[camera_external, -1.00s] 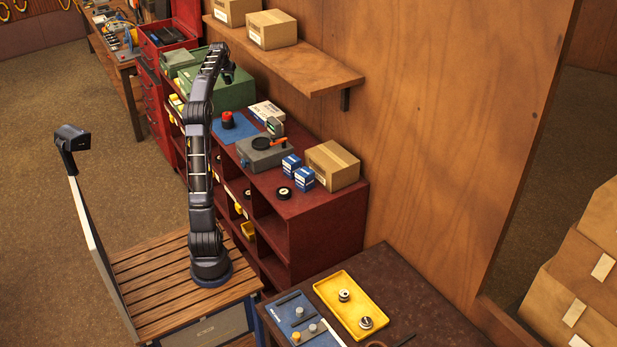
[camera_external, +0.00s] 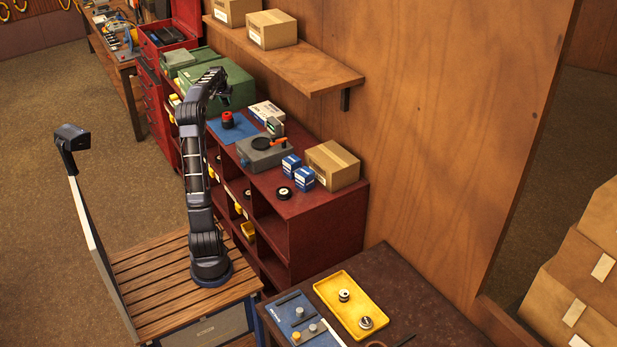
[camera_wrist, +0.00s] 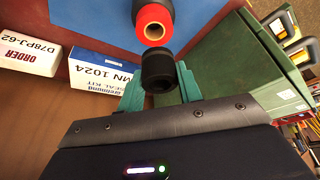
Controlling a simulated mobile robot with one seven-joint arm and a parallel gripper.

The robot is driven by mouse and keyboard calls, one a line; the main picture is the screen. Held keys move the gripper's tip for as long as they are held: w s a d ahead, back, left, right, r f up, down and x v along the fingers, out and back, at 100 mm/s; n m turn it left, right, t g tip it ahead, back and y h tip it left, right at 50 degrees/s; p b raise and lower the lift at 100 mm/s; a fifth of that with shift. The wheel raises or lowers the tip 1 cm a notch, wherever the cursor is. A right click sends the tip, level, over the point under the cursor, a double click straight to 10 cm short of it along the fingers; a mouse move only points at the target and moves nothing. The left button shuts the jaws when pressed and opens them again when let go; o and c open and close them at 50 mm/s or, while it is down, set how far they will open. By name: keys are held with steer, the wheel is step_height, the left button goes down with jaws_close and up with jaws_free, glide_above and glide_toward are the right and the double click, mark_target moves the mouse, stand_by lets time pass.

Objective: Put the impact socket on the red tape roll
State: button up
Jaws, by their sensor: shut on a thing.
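The impact socket (camera_wrist: 157,71) is a black cylinder held between the green fingers of my gripper (camera_wrist: 160,84) in the wrist view. The red tape roll (camera_wrist: 153,24) shows just beyond the socket, with a tan core and a black part behind it. The socket appears close to the roll; I cannot tell whether they touch. In the external view, the red tape roll (camera_external: 227,115) sits on a blue mat (camera_external: 240,130) on the dark red cabinet. My gripper (camera_external: 222,92) is above and behind it there, and the socket cannot be made out.
A green case (camera_external: 232,88) stands close beside my gripper. White boxes (camera_external: 266,111) and a grey block with an orange-handled tool (camera_external: 265,150) stand near the mat. Blue boxes (camera_external: 291,165) and a cardboard box (camera_external: 332,165) are nearer. A wooden shelf (camera_external: 300,65) overhangs the back.

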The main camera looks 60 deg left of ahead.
mark_target(226, 106)
steer(key=shift+f, duration=2.5)
steer(key=shift+f, duration=0.15)
steer(key=o, duration=1)
steer(key=shift+o, duration=0.2)
steer(key=v, duration=1.2)
